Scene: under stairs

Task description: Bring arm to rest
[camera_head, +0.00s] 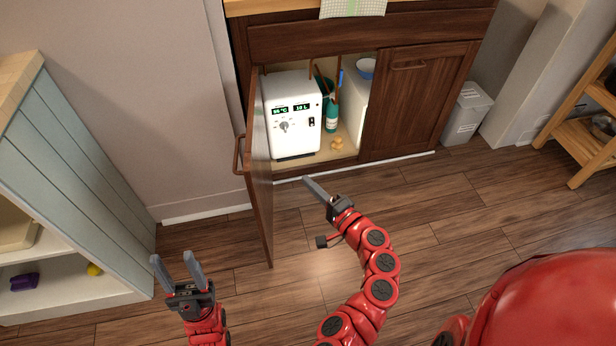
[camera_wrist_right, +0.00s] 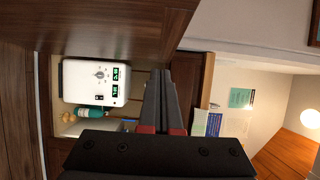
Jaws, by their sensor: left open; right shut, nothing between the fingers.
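My right gripper (camera_head: 318,190) is shut and empty, held out in front of the open cabinet, above the wood floor. Its closed fingers (camera_wrist_right: 160,100) also show in the right wrist view, pointing toward the cabinet. My left gripper (camera_head: 178,270) is open and empty at the lower left, left of the open cabinet door. Neither gripper appears to touch anything. The red right arm (camera_head: 378,275) reaches up from the bottom of the head view and is bent.
The cabinet's left door (camera_head: 258,170) stands open between my grippers. Inside are a white boiler (camera_head: 295,115) and a green bottle (camera_head: 332,115). A pale shelf unit (camera_head: 75,165) stands left, a grey bin (camera_head: 467,115) and wooden rack (camera_head: 585,125) right. Floor (camera_head: 470,210) at centre right is clear.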

